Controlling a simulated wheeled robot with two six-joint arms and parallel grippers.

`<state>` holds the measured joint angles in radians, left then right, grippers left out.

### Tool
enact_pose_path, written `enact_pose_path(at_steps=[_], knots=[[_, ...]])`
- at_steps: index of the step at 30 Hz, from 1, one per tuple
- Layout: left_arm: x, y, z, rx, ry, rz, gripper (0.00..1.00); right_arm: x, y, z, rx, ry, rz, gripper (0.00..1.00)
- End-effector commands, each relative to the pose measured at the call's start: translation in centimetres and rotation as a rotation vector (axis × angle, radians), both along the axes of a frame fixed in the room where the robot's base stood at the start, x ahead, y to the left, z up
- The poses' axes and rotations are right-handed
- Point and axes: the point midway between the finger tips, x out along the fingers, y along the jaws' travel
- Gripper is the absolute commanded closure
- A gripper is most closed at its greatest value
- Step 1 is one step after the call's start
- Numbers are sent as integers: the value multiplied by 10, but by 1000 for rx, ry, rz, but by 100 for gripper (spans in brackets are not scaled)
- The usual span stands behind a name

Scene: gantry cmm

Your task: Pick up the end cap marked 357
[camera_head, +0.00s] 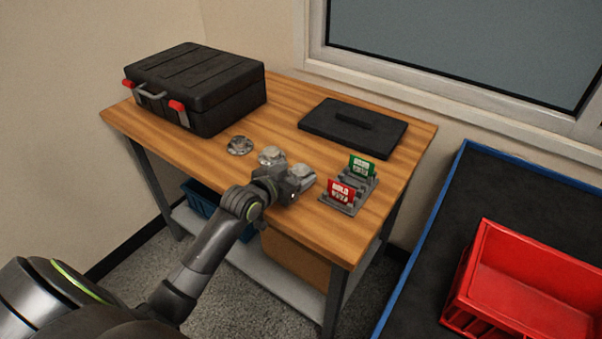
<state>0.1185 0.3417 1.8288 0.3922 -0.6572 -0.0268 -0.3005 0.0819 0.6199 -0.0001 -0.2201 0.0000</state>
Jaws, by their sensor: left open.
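Three small round grey metal parts stand in a row on the wooden table, and they look like the end caps. One end cap (239,146) is at the left, one (270,155) is in the middle, and one (302,171) is at the right. The number 357 cannot be read on any of them. My left gripper (290,186) is over the table at the near side of the middle and right caps, very close to them. It is open, and its fingers are hard to make out. Whether it touches a cap cannot be told. My right gripper is not in view.
A black case (196,88) stands at the table's back left and a flat black lid (353,126) lies at the back right. A grey holder (351,208) with a red card (341,190) and a green card (361,167) is right of my gripper. A red bin (530,285) is at right.

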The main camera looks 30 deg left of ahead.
Motion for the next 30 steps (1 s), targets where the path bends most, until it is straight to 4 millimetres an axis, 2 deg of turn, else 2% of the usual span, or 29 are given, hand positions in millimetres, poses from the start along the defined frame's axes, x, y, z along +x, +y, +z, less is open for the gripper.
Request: enact_pose_path(at_steps=[3, 10, 23, 30], knots=[[7, -1, -2, 0, -1, -1, 29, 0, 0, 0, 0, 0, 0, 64], [8, -1, -3, 0, 0, 0, 29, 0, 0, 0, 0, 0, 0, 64], [7, -1, -3, 0, 0, 0, 84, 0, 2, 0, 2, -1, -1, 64], [8, -1, 0, 1, -3, 0, 84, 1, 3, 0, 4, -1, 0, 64]])
